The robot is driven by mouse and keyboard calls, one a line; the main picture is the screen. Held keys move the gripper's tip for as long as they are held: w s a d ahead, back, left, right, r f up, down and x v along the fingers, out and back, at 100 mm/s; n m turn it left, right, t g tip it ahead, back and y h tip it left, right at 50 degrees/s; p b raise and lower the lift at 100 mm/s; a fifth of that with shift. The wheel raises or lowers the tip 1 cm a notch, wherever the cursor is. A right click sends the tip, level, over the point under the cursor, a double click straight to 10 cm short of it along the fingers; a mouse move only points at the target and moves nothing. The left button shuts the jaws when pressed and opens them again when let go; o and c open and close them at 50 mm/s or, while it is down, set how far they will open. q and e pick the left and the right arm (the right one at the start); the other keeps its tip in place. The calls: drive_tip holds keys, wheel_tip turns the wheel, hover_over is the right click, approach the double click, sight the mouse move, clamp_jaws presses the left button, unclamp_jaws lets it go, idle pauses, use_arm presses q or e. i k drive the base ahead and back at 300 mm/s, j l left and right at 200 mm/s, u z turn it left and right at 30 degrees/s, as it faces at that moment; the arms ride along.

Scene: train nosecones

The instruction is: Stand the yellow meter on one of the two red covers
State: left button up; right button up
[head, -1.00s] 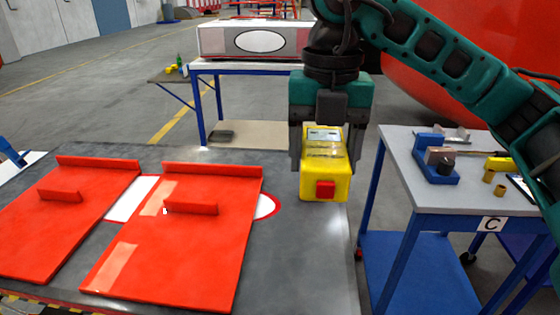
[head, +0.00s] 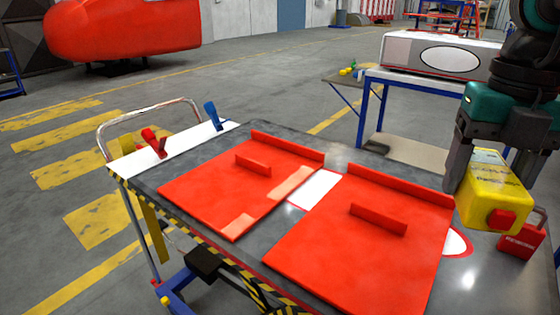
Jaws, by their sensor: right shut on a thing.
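The yellow meter (head: 491,190) has a red block on its front face. The two red covers lie side by side on the dark cart top: the left cover (head: 222,192) and the right cover (head: 345,254). Each has a raised handle and a raised far edge. Both covers are bare. Whether the meter touches anything below is hard to tell. My left gripper is not in view.
A red padlock-like item (head: 523,236) stands on the cart (head: 390,157) right of the meter. Red and blue clamps stand at the cart's left end near its rail. A blue-legged table (head: 420,82) with a white-and-red box (head: 443,55) stands behind.

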sight(216, 194)
drive_tip(key=i+j+u, duration=0.1)
drive_tip(key=j, duration=0.3)
drive_tip(key=i+j+u, duration=0.15)
drive_tip(key=j, duration=0.2)
drive_tip(key=i+j+u, duration=0.1)
drive_tip(key=i+j, duration=0.15)
drive_tip(key=i+j+u, duration=0.1)
drive_tip(key=j, duration=0.35)
drive_tip(key=i, duration=0.1)
